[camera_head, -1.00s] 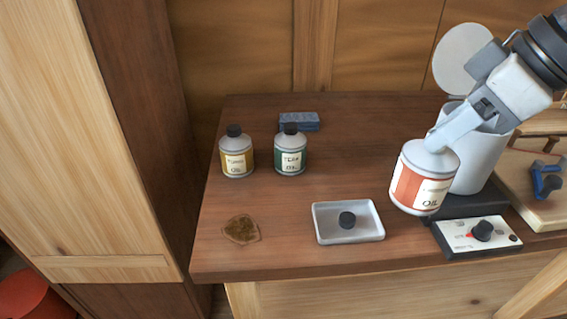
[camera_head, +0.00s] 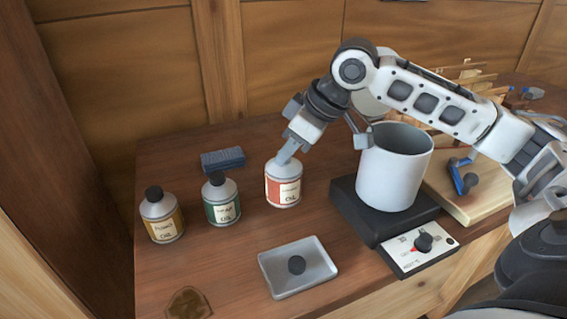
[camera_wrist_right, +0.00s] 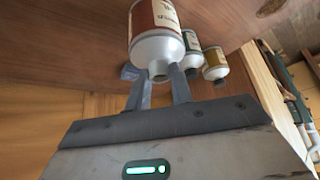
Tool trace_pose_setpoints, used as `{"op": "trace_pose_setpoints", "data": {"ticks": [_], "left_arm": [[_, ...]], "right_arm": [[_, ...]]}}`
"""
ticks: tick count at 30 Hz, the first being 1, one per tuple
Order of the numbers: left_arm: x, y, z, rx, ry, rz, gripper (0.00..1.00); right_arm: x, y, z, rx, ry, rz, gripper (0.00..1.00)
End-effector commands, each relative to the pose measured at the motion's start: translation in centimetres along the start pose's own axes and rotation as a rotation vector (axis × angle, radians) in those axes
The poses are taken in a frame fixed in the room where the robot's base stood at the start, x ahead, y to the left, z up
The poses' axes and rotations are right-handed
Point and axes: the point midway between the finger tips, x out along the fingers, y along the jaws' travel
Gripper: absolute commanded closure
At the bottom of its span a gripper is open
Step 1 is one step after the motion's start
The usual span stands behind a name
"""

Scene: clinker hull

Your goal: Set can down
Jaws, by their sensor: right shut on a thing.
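The can with the red-orange OIL label (camera_head: 284,190) is upright at the right end of a row of bottles, at or just above the bench top (camera_head: 330,215); I cannot tell whether its base touches. My right gripper (camera_head: 286,158) is shut on its neck from above. In the right wrist view, the two fingers (camera_wrist_right: 160,78) clasp the neck of the can (camera_wrist_right: 155,22). My left gripper is not in view.
A green-label bottle (camera_head: 222,203) and a yellow-label bottle (camera_head: 161,217) stand to the left. A blue block (camera_head: 223,159) lies behind. A white pot (camera_head: 390,180) on a black base (camera_head: 353,213) stands right.

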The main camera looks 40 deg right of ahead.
Motion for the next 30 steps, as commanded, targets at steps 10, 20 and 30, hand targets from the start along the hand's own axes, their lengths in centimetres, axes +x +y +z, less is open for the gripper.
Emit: {"op": "trace_pose_setpoints", "data": {"ticks": [10, 20, 30], "left_arm": [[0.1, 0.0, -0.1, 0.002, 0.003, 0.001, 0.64], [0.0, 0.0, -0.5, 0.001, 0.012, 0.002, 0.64], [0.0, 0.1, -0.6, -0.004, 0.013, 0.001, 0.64]], "right_arm": [[3.5, 1.1, 0.5, 0.000, 0.000, 0.000, 1.00], [5.0, 1.1, 1.3, -0.001, 0.004, 0.002, 1.00], [5.3, 1.1, 1.5, -0.001, 0.001, 0.000, 0.56]]}}
